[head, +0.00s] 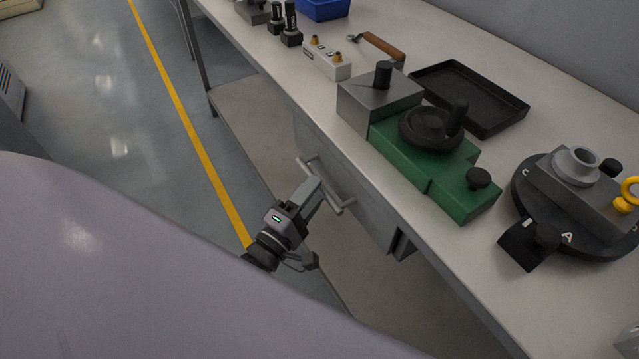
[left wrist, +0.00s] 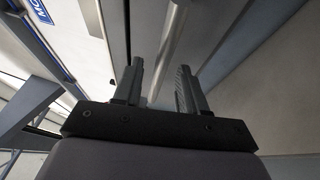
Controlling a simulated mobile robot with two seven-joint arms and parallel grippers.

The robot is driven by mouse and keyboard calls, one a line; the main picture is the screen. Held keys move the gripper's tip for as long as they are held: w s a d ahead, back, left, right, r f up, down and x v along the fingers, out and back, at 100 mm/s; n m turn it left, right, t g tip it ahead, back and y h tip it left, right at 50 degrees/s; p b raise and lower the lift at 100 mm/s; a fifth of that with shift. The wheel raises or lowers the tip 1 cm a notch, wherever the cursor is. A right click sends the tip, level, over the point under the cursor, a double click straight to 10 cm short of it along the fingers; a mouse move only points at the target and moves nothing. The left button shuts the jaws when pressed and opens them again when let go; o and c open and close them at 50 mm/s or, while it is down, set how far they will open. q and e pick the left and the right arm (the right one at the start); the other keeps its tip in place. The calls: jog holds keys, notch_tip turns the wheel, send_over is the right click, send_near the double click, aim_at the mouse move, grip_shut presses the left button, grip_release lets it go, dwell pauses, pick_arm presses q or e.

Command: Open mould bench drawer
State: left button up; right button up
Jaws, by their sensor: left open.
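The mould bench drawer (head: 367,207) is a grey box front under the bench top. I see no open interior, so it looks shut. Its pale bar handle (head: 326,186) stands out from the front on short posts. My left gripper (head: 318,187) is at the handle, reaching up to it from the floor side. In the left wrist view the two dark fingers (left wrist: 160,85) are spread, and the handle bar (left wrist: 168,50) runs between them in the picture. I cannot tell whether either finger touches it. My right gripper is not in view.
On the bench top (head: 300,95) stand a green vise-like fixture with a black handwheel (head: 425,155), a black tray (head: 470,97), a round black mould fixture (head: 575,200) and a white switch box (head: 326,58). Grey floor with a yellow line (head: 190,125) lies clear in front.

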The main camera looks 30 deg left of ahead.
pick_arm(q)
jog(key=shift+x, duration=1.25)
grip_shut()
jog(key=s+a+p, duration=0.2)
jog(key=s+a, duration=0.4)
jog(key=s, duration=0.4)
jog(key=s+a+p, duration=0.3)
jog(key=s+a, duration=0.3)
jog(key=s, duration=0.5)
jog(key=shift+s+a, duration=0.15)
jog(key=shift+a, duration=0.1)
